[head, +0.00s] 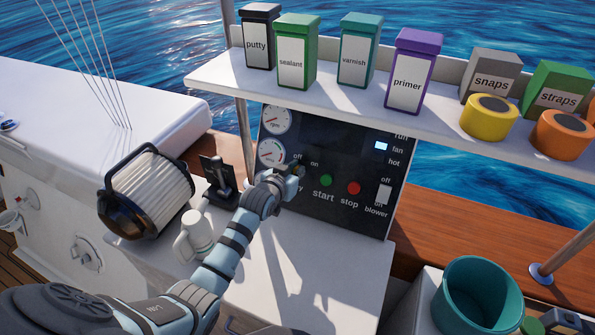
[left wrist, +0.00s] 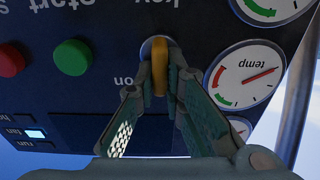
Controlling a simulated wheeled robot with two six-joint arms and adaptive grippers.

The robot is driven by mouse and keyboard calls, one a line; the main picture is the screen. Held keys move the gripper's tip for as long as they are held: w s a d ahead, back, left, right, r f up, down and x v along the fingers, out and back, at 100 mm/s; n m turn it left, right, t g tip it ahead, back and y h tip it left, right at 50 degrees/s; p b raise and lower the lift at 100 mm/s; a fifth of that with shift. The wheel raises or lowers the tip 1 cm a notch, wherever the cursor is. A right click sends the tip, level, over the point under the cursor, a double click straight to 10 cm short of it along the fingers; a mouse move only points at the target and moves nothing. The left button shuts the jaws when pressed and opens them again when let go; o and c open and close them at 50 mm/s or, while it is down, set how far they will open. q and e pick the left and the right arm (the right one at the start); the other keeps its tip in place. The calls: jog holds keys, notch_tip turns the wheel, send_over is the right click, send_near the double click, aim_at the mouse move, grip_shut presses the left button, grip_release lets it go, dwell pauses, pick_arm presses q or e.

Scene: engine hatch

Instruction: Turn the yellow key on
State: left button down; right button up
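The yellow key (left wrist: 160,66) sits in a round lock on the dark panel, seen upside down in the left wrist view. Its flat bow looks roughly upright in that picture, with the "on" label to its lower left; the "off" label is hidden there. My left gripper (left wrist: 161,82) has its two fingertips closed in on both sides of the bow and appears to hold it. In the head view my left gripper (head: 294,171) is at the panel, covering the key, just below the "off" and "on" labels. My right gripper is not in view.
The panel (head: 335,215) also carries a green start button (head: 326,180), a red stop button (head: 353,188), a blower switch (head: 384,194) and gauges (head: 272,152). A shelf (head: 345,92) with containers overhangs the panel.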

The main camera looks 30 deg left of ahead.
pick_arm(q)
jog(key=shift+d, duration=0.25)
jog(key=shift+a, duration=0.25)
jog(key=shift+m, duration=0.3)
jog(key=shift+d+r+m+p, duration=0.1)
jog(key=shift+m+p, duration=0.5)
jog(key=shift+m, duration=0.2)
jog(key=m, duration=0.2)
jog(key=shift+d+m+p, duration=0.15)
jog(key=shift+m+p, duration=0.25)
jog(key=m, duration=0.3)
jog(key=shift+d+m+h, duration=0.15)
jog(key=shift+m+h, duration=0.15)
jog(key=shift+d+f+m, duration=0.1)
jog(key=shift+f+m, duration=0.05)
jog(key=shift+m, duration=0.7)
jog(key=shift+f+m, duration=0.1)
jog(key=shift+m, duration=0.75)
